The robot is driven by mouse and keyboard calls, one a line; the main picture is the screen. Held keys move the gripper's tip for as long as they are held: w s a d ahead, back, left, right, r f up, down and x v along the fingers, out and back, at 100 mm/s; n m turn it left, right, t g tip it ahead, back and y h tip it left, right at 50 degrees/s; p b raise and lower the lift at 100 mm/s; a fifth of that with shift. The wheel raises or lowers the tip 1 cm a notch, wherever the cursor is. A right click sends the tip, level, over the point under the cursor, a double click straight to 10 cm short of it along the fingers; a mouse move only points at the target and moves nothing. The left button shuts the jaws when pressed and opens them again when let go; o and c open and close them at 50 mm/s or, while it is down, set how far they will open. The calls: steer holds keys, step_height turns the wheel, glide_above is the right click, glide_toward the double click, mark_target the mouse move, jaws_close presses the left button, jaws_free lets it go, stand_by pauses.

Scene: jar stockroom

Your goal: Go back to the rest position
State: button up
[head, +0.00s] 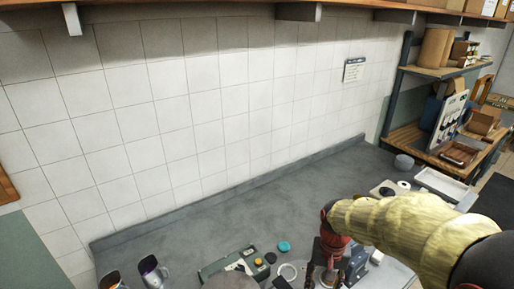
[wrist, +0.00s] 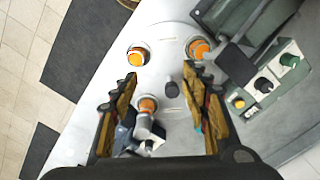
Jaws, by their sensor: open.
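My gripper (wrist: 158,74) is open in the wrist view, its two tan-and-black fingers spread apart. It looks down over a pale surface. A small jar (wrist: 147,104) with orange showing at its top appears between the fingers; no contact with them is visible. In the head view my arm, in a yellow sleeve, reaches in from the right. My gripper (head: 328,268) is low at the bottom edge over the counter, and its fingertips are hard to make out there.
Two more orange-topped round items (wrist: 138,56) lie beyond the fingertips. A grey-green device (wrist: 262,85) with buttons is at right. In the head view, two jars (head: 152,271) stand lower left, and a teal lid (head: 284,246) lies on the grey counter (head: 200,235). The counter's back is clear.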

steer(key=s+r+n+t+b, duration=0.1)
steer(key=s+r+t+b, duration=0.2)
steer(key=s+b, duration=0.2)
steer(key=s+r+n+t+b, duration=0.2)
steer(key=s+r+t+b, duration=0.1)
steer(key=s, duration=0.6)
steer(key=shift+b+v, duration=0.75)
steer(key=shift+b, duration=0.15)
